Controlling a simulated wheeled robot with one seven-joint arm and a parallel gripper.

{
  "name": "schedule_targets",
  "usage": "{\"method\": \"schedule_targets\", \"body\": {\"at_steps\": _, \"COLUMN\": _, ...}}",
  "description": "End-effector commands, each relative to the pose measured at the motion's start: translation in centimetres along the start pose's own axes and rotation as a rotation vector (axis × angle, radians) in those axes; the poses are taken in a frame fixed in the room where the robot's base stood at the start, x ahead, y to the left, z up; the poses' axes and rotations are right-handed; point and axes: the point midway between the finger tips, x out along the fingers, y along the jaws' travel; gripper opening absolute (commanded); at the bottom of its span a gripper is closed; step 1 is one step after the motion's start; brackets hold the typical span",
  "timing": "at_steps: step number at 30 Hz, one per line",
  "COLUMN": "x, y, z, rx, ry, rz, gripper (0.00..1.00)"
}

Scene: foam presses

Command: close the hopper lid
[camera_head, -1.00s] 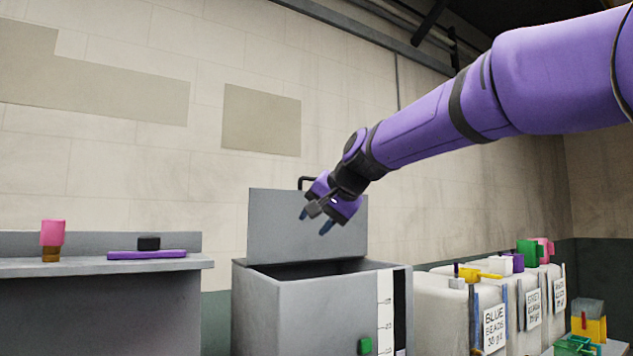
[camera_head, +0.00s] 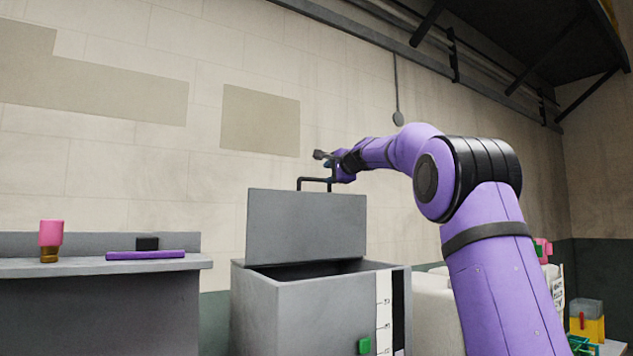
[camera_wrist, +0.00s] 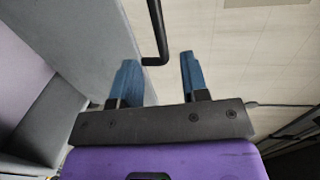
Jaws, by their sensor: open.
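The grey hopper (camera_head: 270,308) stands in the middle of the head view with its top open. Its grey lid (camera_head: 305,226) stands upright at the back edge, and the lid also shows in the wrist view (camera_wrist: 85,45). A black bar handle (camera_head: 314,180) sticks up from the lid's top edge; in the wrist view the handle (camera_wrist: 157,28) ends between and just beyond the fingertips. My gripper (camera_head: 326,158) is open and empty, at the handle above the lid. In the wrist view its two blue fingers (camera_wrist: 160,72) are spread apart. I cannot tell whether they touch the handle.
A grey bench (camera_head: 110,266) at left holds a pink-capped amber bottle (camera_head: 50,240), a purple flat item (camera_head: 145,254) and a black block (camera_head: 147,243). White bead containers (camera_head: 438,305) stand right of the hopper, partly behind my arm. The wall is close behind the lid.

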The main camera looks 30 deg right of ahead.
Motion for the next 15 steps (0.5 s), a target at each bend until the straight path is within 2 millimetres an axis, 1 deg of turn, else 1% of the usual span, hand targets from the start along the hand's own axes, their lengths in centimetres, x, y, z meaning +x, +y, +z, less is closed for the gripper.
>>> {"method": "schedule_targets", "body": {"at_steps": 1, "x": 1.0, "y": 0.1, "z": 0.1, "rx": 0.0, "ry": -0.003, "rz": 0.0, "gripper": 0.41}}
{"method": "schedule_targets", "body": {"at_steps": 6, "x": 3.7, "y": 0.1, "z": 0.1, "rx": -0.003, "ry": -0.003, "rz": 0.001, "gripper": 0.41}}
{"method": "schedule_targets", "body": {"at_steps": 12, "x": 6.3, "y": 0.1, "z": 0.1, "rx": -0.003, "ry": -0.002, "rz": 0.001, "gripper": 0.41}}
{"method": "schedule_targets", "body": {"at_steps": 15, "x": 7.2, "y": 0.1, "z": 0.1, "rx": -0.002, "ry": -0.002, "rz": 0.001, "gripper": 0.41}}
